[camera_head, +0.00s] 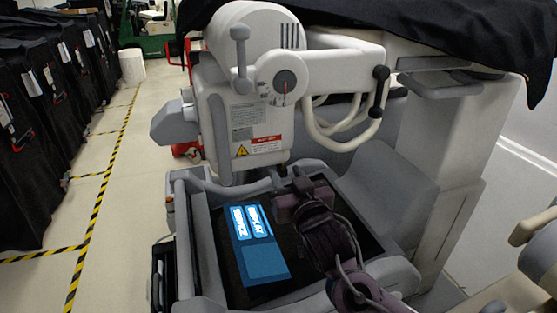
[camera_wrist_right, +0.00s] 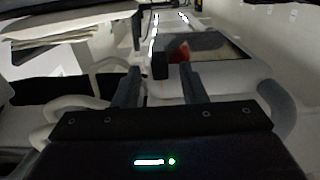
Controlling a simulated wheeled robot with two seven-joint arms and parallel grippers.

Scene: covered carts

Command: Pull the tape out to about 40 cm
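My right gripper (camera_head: 290,178) reaches in from the lower right in the head view, over the dark tray of the grey-white machine. In the right wrist view its two fingers (camera_wrist_right: 160,82) stand apart, with a gap between them. A small dark block (camera_wrist_right: 160,66) shows in line with this gap, with a red patch just beyond it. I cannot tell what the block is or whether the fingers touch it. My left gripper is not in view.
The machine (camera_head: 262,110) stands close in front, with a black-knobbed arm at right. Covered carts (camera_head: 35,120) line the left. The floor between, with yellow-black tape lines (camera_head: 97,205), is clear.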

